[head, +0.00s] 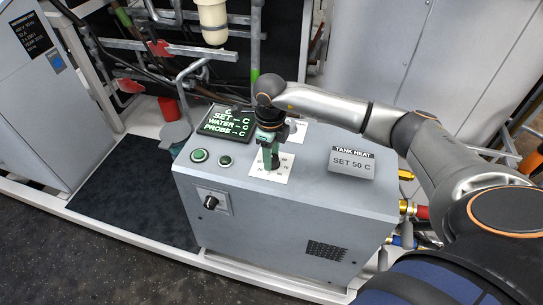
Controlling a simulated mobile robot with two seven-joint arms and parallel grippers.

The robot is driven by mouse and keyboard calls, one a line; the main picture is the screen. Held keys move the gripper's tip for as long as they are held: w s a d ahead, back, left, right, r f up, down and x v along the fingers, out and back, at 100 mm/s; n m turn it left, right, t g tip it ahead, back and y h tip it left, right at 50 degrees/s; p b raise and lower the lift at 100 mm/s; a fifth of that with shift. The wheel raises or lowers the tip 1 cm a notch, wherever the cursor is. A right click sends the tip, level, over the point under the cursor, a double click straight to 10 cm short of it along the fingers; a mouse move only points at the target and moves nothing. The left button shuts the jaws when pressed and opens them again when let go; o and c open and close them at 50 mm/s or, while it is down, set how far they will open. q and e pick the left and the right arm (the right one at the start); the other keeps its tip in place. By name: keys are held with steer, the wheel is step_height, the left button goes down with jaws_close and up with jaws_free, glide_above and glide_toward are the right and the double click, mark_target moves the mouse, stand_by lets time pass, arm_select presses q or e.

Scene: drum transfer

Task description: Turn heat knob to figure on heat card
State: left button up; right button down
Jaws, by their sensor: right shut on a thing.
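The heat card (351,163) stands at the right of the grey cabinet top and reads "TANK HEAT, SET 50 C". My right gripper (271,160) points down over a white dial plate (284,176) with figures around it. The right gripper is shut on the heat knob at the middle of this plate. The gripper hides most of the knob, so I cannot tell which figure it points at. A display (228,122) at the back left of the top shows SET, WATER and PROBE lines with dashes before C. My left gripper is not in view.
Two green round buttons (199,155) sit left of the dial plate. A black switch (210,202) is on the cabinet's front (270,222). Pipes and a cream-coloured canister (213,22) stand behind. Red and blue hose fittings (418,212) stick out at the right.

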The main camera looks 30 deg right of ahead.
steer(key=m, duration=0.4)
steer(key=shift+d+m, duration=0.1)
steer(key=shift+m, duration=0.2)
steer(key=shift+w+m, duration=0.1)
steer(key=shift+m, duration=1.8)
steer(key=shift+c, duration=2.2)
jaws_free()
step_height(320, 180, up, 13)
steer(key=shift+a+f+b, duration=0.2)
steer(key=shift+a+b, duration=0.05)
steer(key=shift+b, duration=0.05)
